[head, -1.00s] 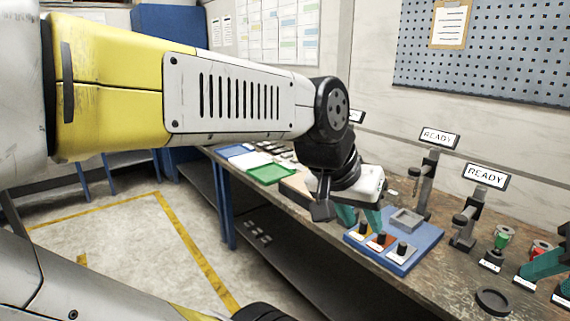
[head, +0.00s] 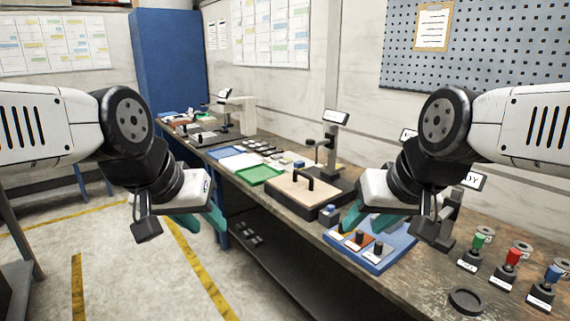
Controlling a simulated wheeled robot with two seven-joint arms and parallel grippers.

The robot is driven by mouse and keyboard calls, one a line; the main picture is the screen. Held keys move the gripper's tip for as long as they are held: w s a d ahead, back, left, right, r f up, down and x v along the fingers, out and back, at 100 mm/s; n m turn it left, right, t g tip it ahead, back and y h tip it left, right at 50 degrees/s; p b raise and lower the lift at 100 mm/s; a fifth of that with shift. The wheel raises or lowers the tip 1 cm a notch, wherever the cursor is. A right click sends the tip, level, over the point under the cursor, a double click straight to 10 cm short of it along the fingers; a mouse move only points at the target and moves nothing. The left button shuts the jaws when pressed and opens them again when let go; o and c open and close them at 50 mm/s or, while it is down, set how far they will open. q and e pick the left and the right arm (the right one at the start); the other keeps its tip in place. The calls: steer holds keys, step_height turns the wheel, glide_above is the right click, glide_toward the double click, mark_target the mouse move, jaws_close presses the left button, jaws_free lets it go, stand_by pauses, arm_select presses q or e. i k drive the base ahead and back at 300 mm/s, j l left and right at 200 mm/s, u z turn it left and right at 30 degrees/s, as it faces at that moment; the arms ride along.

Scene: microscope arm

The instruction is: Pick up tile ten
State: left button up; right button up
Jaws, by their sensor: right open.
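Several small dark and pale pieces (head: 262,147) lie in a row on the bench behind the blue and green trays. They are too small for me to read any number, so I cannot tell which is tile ten. My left gripper (head: 208,226) is at left of centre, over the floor in front of the bench edge. Its teal fingers are apart and empty. My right gripper (head: 357,226) is in front of the blue peg board (head: 402,240), hiding part of it. Its teal fingers are open, with nothing seen held.
A blue tray (head: 222,152), a green tray (head: 262,174) and a wooden-topped box with a black handle (head: 288,190) stand along the bench. A stand with a sign (head: 332,140) is behind. Coloured knobs (head: 512,257) and a dark ring (head: 467,300) are at right.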

mark_target(286, 160)
steer(key=i+j+z, duration=0.3)
steer(key=i+j, duration=0.75)
steer(key=i+j+z, duration=0.3)
steer(key=i+j, duration=1.15)
steer(key=j, duration=0.1)
